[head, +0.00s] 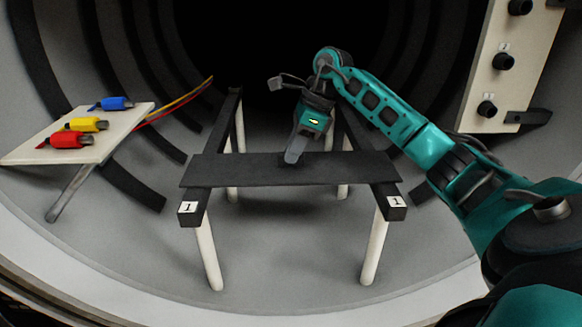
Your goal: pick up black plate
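The black plate (235,172) is a long flat strip lying across the front of two dark rails, near the middle of the head view. My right gripper (293,158) comes in from the right and points down at the middle of the plate. Its grey fingertip overlaps the plate's far edge in the picture. I cannot tell whether it touches the plate or hovers just above it. The fingers are seen side-on, so their opening is hidden. My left gripper is not in view.
Two dark rails (189,207) (397,203), labelled 1, rest on white posts (375,250). At left, a pale board (25,152) carries blue (114,103), yellow (88,124) and red (70,140) connectors with cables. A pale panel with black knobs (503,62) stands at right. Curved chamber walls surround everything.

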